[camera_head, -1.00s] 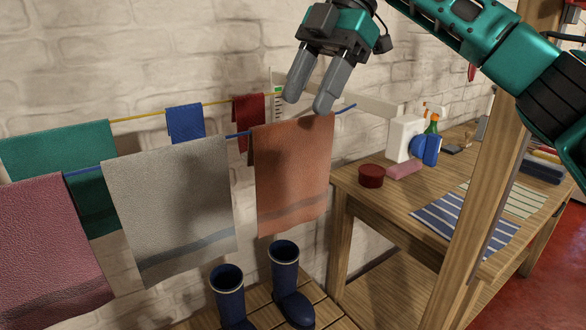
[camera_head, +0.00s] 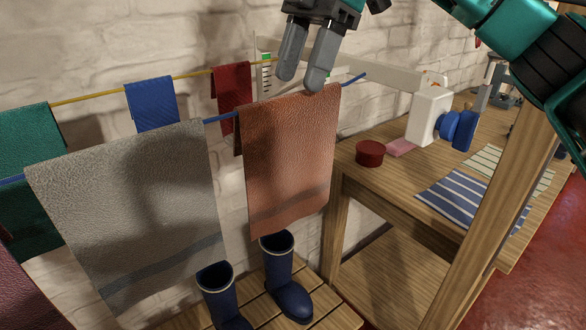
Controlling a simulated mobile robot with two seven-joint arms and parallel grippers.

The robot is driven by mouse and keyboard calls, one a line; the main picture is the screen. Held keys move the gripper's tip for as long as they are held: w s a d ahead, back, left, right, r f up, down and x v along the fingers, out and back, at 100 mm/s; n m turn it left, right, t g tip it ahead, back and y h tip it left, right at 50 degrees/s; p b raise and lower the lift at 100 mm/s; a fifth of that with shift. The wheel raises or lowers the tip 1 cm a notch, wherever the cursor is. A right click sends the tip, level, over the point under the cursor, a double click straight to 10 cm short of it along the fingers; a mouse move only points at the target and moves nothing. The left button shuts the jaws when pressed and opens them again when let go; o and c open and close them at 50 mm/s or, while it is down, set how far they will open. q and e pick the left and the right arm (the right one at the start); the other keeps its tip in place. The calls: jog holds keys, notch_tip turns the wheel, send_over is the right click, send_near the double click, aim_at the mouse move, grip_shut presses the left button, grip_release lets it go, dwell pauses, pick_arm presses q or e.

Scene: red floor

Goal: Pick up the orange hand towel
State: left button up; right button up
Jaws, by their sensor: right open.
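The orange hand towel (camera_head: 288,165) hangs folded over the blue line, right of the grey towel. It has a darker band near its lower edge. My right gripper (camera_head: 300,82) is above the towel's top edge with its two grey fingers pointing down. The fingers are apart and nothing shows between them. The right fingertip overlaps the towel's top edge in the picture; I cannot tell whether it touches. My left gripper is not in view.
The grey towel (camera_head: 130,215) hangs close on the left. Behind, a yellow line holds a blue cloth (camera_head: 152,103) and a red cloth (camera_head: 232,86). Blue boots (camera_head: 284,280) stand below on slats. A wooden table (camera_head: 385,188) with a red tin (camera_head: 369,153) is at right.

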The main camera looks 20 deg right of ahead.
aim_at(297, 92)
jog(key=shift+w+d+x, duration=0.1)
jog(key=shift+w+x, duration=0.1)
jog(key=shift+x, duration=1.15)
jog(key=shift+w+d+x, duration=0.1)
jog(key=shift+w+x, duration=0.05)
jog(key=shift+x, duration=1.15)
jog(key=shift+f, duration=0.4)
jog(key=shift+c, duration=0.3)
grip_shut()
